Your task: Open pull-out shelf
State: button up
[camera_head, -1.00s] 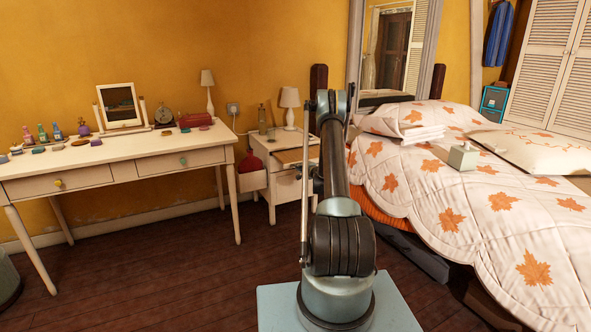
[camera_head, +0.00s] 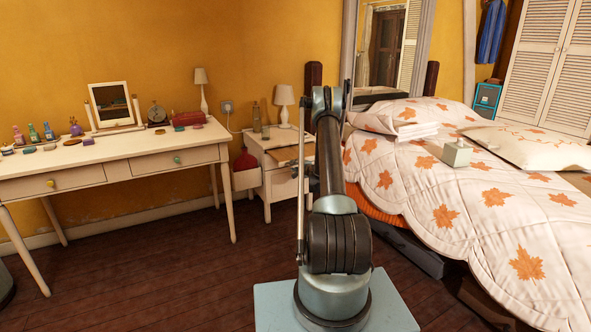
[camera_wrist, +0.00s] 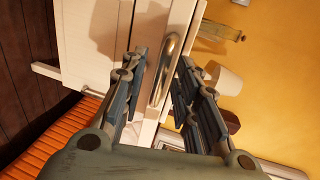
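The white nightstand (camera_head: 280,180) stands between the desk and the bed, partly hidden by my arm. A brown board (camera_head: 287,154) shows at its top; I cannot tell whether it is the pull-out shelf. In the wrist view, turned on its side, a white front panel (camera_wrist: 150,27) carries a curved metal handle (camera_wrist: 165,62). My gripper (camera_wrist: 161,60) is open, with one finger on each side of the handle. I cannot tell whether either finger touches it. My gripper is hidden behind my arm in the head view.
A white desk (camera_head: 120,165) with small bottles and a mirror stands at the left. A lamp (camera_head: 284,97) is on the nightstand. The bed (camera_head: 480,190) closes off the right side. Bare dark floor (camera_head: 170,265) lies in front of the desk.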

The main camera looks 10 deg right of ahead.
jog(key=v, duration=1.1)
jog(key=shift+s+d, duration=0.1)
jog(key=shift+s, duration=0.05)
